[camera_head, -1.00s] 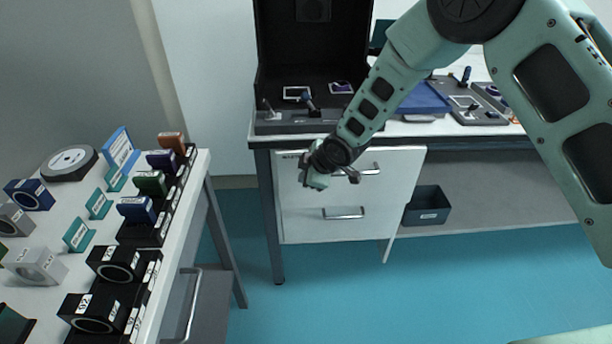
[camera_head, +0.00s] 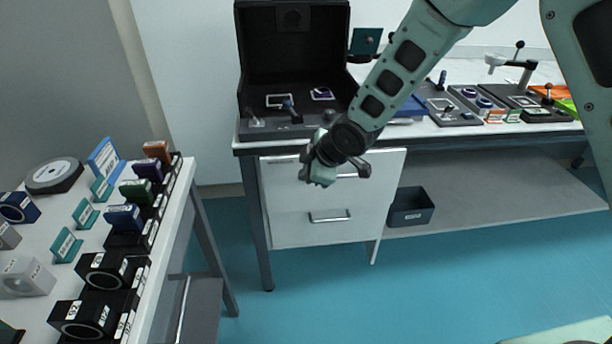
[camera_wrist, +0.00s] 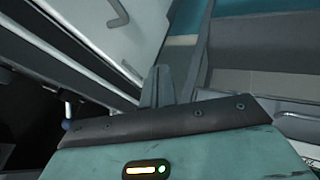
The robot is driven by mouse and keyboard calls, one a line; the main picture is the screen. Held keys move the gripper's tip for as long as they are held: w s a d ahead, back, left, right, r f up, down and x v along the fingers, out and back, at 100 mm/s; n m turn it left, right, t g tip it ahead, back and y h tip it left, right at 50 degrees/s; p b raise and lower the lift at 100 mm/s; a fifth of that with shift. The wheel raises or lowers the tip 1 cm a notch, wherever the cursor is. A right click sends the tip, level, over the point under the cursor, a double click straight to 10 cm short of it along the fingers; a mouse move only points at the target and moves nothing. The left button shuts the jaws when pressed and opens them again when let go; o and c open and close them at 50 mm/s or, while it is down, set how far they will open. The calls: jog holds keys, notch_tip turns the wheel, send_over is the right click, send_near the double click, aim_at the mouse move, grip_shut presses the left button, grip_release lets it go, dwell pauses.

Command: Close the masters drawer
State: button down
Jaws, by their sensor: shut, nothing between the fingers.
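The white drawer unit hangs under the far optical table, with two fronts and bar handles. The upper front (camera_head: 283,172) bears a small label at its top left, too small to read, so I cannot confirm that it is the masters drawer. How far it stands out is unclear. The lower front (camera_head: 290,228) has its handle in plain view. My gripper (camera_head: 319,176) is shut and empty, before the upper front, partly hiding its handle. In the wrist view, the closed fingers (camera_wrist: 159,86) point past a white front (camera_wrist: 100,35) with a handle; contact cannot be told.
An open black case (camera_head: 293,60) and optics boards stand on the far table (camera_head: 420,131). A grey bin (camera_head: 411,207) sits on the lower shelf, right of the drawers. A side table (camera_head: 60,300) with labelled optics is at left. The blue floor between is clear.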

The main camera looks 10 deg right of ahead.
jog(key=s+d+r+m+g+h, duration=0.1)
jog(key=s+d+r+m+g, duration=0.3)
jog(key=s, duration=0.7)
jog(key=s+r+m+h, duration=0.25)
jog(key=s+r, duration=0.25)
jog(key=s, duration=0.7)
jog(key=n+t+y+b, duration=0.85)
jog(key=n+b, duration=0.45)
jog(key=b, duration=0.4)
send_near(374, 170)
jog(key=s+a+f, duration=0.2)
jog(key=s, duration=0.2)
jog(key=s+d+f+n+t+y+b, duration=0.1)
jog(key=s+d+n+t+y+b, duration=0.15)
jog(key=d+n, duration=0.2)
jog(key=shift+m+y, duration=0.35)
jog(key=shift+m, duration=0.05)
jog(key=shift+w+a+f+b, duration=0.1)
jog(key=shift+w+a+b, duration=0.3)
jog(key=shift+w+a, duration=1)
jog(key=shift+w+a+b, duration=0.35)
jog(key=shift+w+a, duration=0.2)
jog(key=shift+w, duration=1.5)
jog(key=shift+w+a+f+b, duration=0.1)
jog(key=shift+w+a+b, duration=0.3)
jog(key=shift+w+a, duration=1)
